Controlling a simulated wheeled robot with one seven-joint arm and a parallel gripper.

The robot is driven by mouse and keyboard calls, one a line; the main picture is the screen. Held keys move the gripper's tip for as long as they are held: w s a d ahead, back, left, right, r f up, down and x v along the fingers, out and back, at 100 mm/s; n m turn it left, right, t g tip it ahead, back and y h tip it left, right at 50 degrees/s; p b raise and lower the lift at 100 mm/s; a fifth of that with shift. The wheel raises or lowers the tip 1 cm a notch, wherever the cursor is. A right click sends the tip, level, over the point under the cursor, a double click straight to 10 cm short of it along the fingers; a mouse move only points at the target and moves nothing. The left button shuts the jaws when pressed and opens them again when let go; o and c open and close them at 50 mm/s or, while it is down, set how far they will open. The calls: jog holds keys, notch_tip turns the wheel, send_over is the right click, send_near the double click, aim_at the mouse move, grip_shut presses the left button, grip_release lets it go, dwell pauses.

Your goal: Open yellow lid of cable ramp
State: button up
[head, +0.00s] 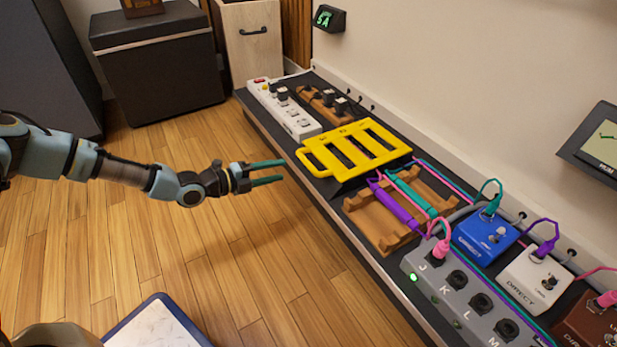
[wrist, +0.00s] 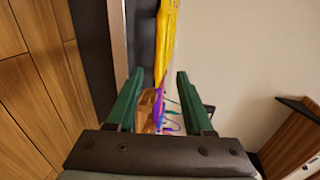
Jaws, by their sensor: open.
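The yellow lid (head: 352,146) lies over the black cable ramp on the long dark shelf. It has several slots and a loop handle (head: 314,159) at its left end, towards the shelf's front edge. The lid looks down flat or nearly flat. My gripper (head: 284,172) is open and empty, with green fingers. It hovers over the floor side of the shelf, a short way left of the handle and apart from it. In the wrist view the yellow lid (wrist: 166,40) shows edge-on beyond the fingers (wrist: 158,82).
A white power strip (head: 285,108) sits behind the ramp. A brown wooden tray (head: 385,222) with purple and teal cables lies in front, beside a grey switch box (head: 465,300) and pedals (head: 485,235). The wall bounds the shelf's right side.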

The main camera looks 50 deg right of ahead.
aim_at(309, 162)
jog(key=shift+b+x, duration=2.35)
jog(key=shift+x, duration=3.15)
jog(key=shift+c, duration=0.3)
grip_shut()
